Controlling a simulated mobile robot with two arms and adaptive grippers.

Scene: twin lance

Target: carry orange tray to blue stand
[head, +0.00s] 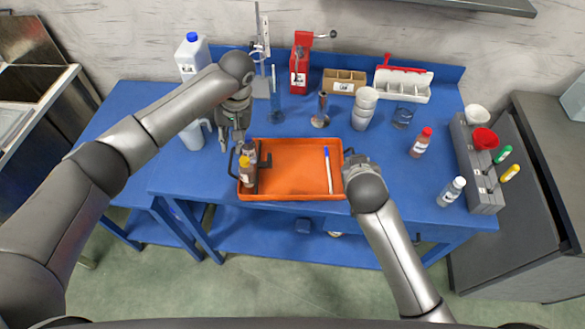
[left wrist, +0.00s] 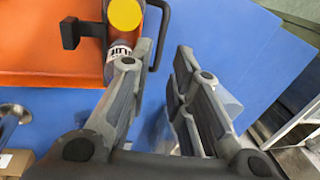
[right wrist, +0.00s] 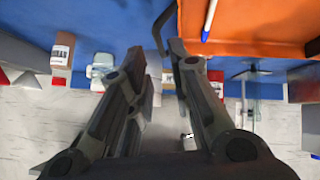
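The orange tray (head: 290,180) lies on the blue table with two bottles (head: 246,172) at its left end and a blue-capped white pen (head: 328,170) toward the right. My left gripper (head: 236,142) is at the tray's left end; the left wrist view shows its fingers (left wrist: 160,60) apart, with the black left handle (left wrist: 165,30) by the tips. My right gripper's fingers (right wrist: 158,50) are apart, with the black right handle (right wrist: 158,32) near their tips; my wrist hides them in the head view. A blue surface (head: 115,125) at the left may be the blue stand.
A pitcher (head: 192,135) stands left of the tray. Behind it are a graduated cylinder (head: 275,100), a metal burner (head: 321,110) and stacked white cups (head: 364,105). Bottles (head: 421,143) and a grey rack (head: 475,170) stand to the right.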

